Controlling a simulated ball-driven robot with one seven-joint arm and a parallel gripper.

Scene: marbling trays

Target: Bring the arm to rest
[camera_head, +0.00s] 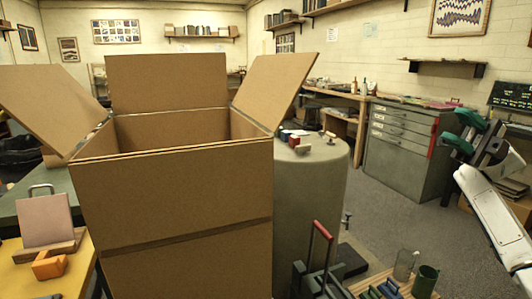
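My arm shows at the right edge, with a white link rising from the lower right corner. My gripper (463,132) is at its upper end, dark with green parts, pointing left in front of the grey drawer cabinet. Its two green fingers look apart, and I see nothing between them. It appears clear of the things around it. The rest of the arm is out of the picture.
A large open cardboard box (175,205) stands close in front, flaps spread. A grey drum (312,200) is behind it. The drawer cabinet (400,150) stands beyond. A red-handled tool (321,232) and cups (425,281) are low in front. Floor (385,222) is clear right of the drum.

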